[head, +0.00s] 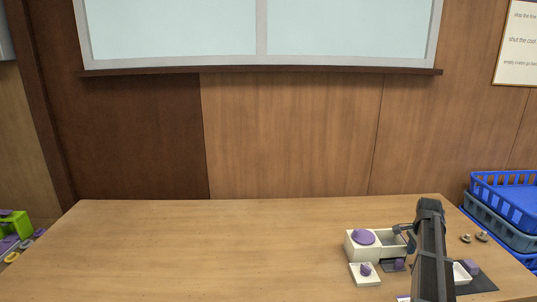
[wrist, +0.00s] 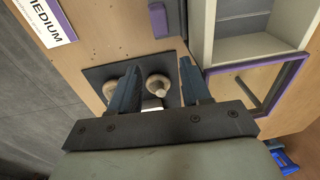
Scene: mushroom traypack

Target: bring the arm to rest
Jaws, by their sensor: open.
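My gripper (wrist: 159,66) is open in the wrist view, one dark finger on each side and nothing held between them. Two pale brown mushrooms (wrist: 158,84) lie on a dark mat (wrist: 98,76) beneath and between the fingers; a small white piece shows just behind them. In the head view my arm stands over the right part of the table (head: 200,250), beside a white box (head: 354,247). The fingers are too small and hidden there to make out.
Two small mushrooms (head: 482,236) lie right of my arm. Blue crates (head: 505,195) stack at the right edge. The table's left and middle are clear. A "MEDIUM" label (wrist: 45,22) shows in the wrist view.

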